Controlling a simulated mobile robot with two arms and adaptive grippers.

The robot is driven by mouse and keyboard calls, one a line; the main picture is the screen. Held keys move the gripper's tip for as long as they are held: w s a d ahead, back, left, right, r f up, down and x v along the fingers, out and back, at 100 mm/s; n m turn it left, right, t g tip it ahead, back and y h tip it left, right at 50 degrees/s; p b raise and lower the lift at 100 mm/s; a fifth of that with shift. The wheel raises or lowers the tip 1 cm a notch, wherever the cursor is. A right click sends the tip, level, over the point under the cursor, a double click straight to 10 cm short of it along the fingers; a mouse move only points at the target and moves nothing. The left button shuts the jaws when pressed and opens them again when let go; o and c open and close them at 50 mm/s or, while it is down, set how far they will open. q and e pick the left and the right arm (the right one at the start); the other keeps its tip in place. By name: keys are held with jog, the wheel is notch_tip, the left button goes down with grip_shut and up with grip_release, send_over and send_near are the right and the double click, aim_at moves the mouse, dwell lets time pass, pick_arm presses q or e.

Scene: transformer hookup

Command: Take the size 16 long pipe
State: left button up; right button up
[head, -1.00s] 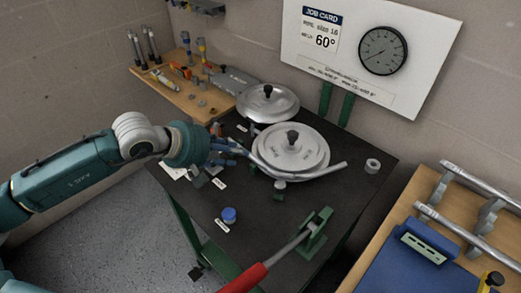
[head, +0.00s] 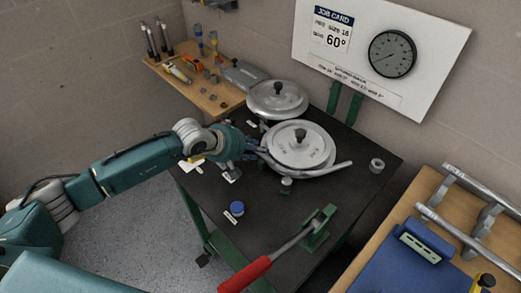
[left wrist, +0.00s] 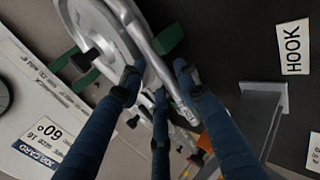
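Two long silver pipes lie on grey supports on the right bench, an upper pipe (head: 484,188) and a lower pipe (head: 458,228). I cannot read a size on either, and both run out of the head view. My left gripper (head: 257,150) is at the left side of the front round metal disc (head: 318,150) on the dark table. In the left wrist view its fingers (left wrist: 158,82) are spread apart beside a metal bar (left wrist: 128,28). Nothing is clearly clamped, and contact with the bar cannot be told. My right gripper is out of view.
A second disc (head: 277,99) stands behind. A red-handled lever (head: 245,274) on a green base sticks out at the table's front. A blue cap (head: 237,208) and a grey ring (head: 377,165) stand on the dark table (head: 275,215). A job card (head: 333,30) reads size 16, 60°.

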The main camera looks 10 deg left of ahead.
pick_arm(q)
grip_shut()
jog(key=shift+r, duration=0.1)
